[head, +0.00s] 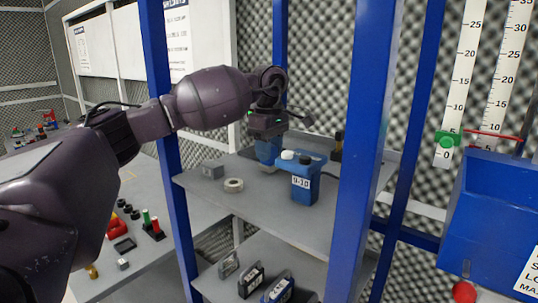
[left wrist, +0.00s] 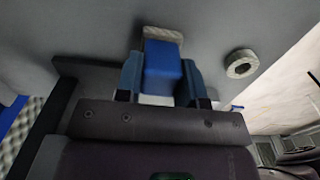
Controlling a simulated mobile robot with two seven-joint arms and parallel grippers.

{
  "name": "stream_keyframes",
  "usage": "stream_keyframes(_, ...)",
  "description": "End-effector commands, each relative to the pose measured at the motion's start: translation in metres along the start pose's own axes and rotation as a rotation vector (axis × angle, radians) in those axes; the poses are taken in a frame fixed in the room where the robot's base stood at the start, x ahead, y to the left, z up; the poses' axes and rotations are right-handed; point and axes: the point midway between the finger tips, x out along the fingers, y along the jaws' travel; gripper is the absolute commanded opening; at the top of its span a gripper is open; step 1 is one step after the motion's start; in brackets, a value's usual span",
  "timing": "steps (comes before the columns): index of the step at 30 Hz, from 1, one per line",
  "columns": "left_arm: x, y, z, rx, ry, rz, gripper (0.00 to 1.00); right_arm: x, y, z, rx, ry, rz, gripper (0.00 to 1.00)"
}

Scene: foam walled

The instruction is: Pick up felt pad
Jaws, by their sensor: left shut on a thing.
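The felt pad, a blue block with a pale, rough-looking layer showing past its edges, sits between the fingers of my left gripper (head: 266,146). In the left wrist view the felt pad (left wrist: 163,68) is flanked by both fingers of the left gripper (left wrist: 160,80), which is shut on it. In the head view the wrist and fingers hide much of the pad. It is at or just above the grey upper shelf (head: 275,205); I cannot tell whether it touches. My right gripper is not in view.
A blue labelled container (head: 303,183) with a white knob stands just right of the gripper. A pale ring (head: 233,185) and a grey block (head: 212,169) lie to the left. Blue rack posts (head: 362,130) flank the shelf. The shelf's front middle is clear.

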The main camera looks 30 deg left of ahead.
Motion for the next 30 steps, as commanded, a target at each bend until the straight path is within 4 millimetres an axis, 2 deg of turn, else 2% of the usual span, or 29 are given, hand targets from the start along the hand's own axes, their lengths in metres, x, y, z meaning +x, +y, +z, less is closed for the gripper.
stream_keyframes(5,-0.033,0.001,0.000,-0.001,-0.002,0.006,0.12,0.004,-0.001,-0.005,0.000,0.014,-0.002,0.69)
stream_keyframes(18,-0.148,0.000,0.000,-0.001,0.000,0.005,0.12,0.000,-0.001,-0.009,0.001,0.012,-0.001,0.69)
stream_keyframes(24,-0.177,0.000,0.000,-0.001,0.000,0.004,0.12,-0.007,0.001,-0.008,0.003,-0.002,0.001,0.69)
stream_keyframes(30,-0.190,0.000,0.000,0.000,-0.001,0.002,0.12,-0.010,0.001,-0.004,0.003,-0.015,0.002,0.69)
